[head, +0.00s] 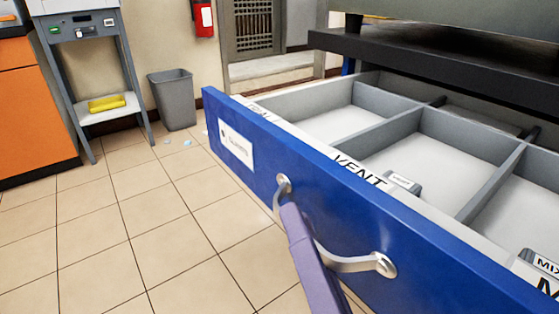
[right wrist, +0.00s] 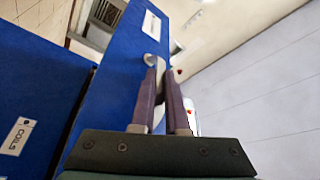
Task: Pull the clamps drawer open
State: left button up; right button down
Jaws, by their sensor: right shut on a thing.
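The blue-fronted drawer (head: 350,215) stands well open below a dark bench top, its grey compartments showing. Its white front label (head: 236,144) is too blurred to read surely; I take it for the clamps drawer. A curved silver handle (head: 350,263) is fixed to the front. My right gripper (head: 291,208), with purple fingers, is shut on the handle near its left end. In the right wrist view the fingers (right wrist: 160,68) close around the handle beside the blue front (right wrist: 122,85). My left gripper is not in view.
Compartments hold pieces marked VENT (head: 400,183) and MIX (head: 545,264). A grey bin (head: 173,100), a grey stand (head: 80,45) with a yellow item (head: 107,103) and an orange cabinet (head: 35,115) stand at the left. A blue COILS front (right wrist: 35,110) is beside the drawer.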

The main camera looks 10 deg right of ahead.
jog(key=shift+s+a, duration=0.15)
jog(key=shift+a, duration=0.2)
jog(key=c, duration=1.2)
grip_release()
jog(key=shift+s, duration=0.1)
jog(key=v, duration=0.9)
jog(key=shift+s, duration=0.35)
jog(key=shift+d+f, duration=0.1)
